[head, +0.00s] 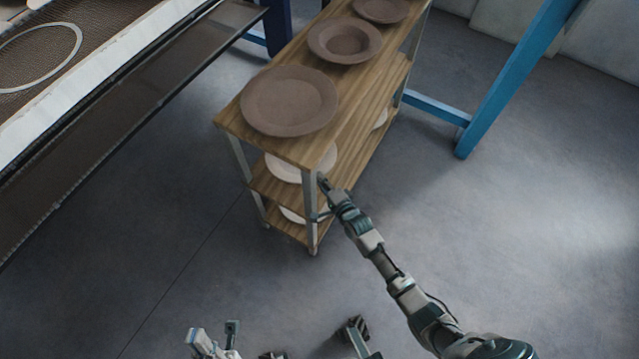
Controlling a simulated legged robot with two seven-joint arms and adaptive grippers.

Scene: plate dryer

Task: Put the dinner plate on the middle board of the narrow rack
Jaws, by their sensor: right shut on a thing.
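A pale dinner plate (284,170) is at the middle board (268,190) of the narrow wooden rack (262,146), at its near end. The top board and a front post hide part of it. I cannot tell whether it rests fully on the board. My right gripper (322,183) reaches in from the lower right, beside the near right post, and is shut on the plate's near right edge; the fingertips are small and partly hidden. My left gripper (214,338) is low at the bottom edge, away from the rack, with nothing visible in it.
Several brown plates, the nearest large (289,101), stand on the top board. Another pale plate (291,215) shows on the bottom board. A long conveyor-like frame (110,105) runs along the left. A blue post (515,75) stands at the right. The floor in front is clear.

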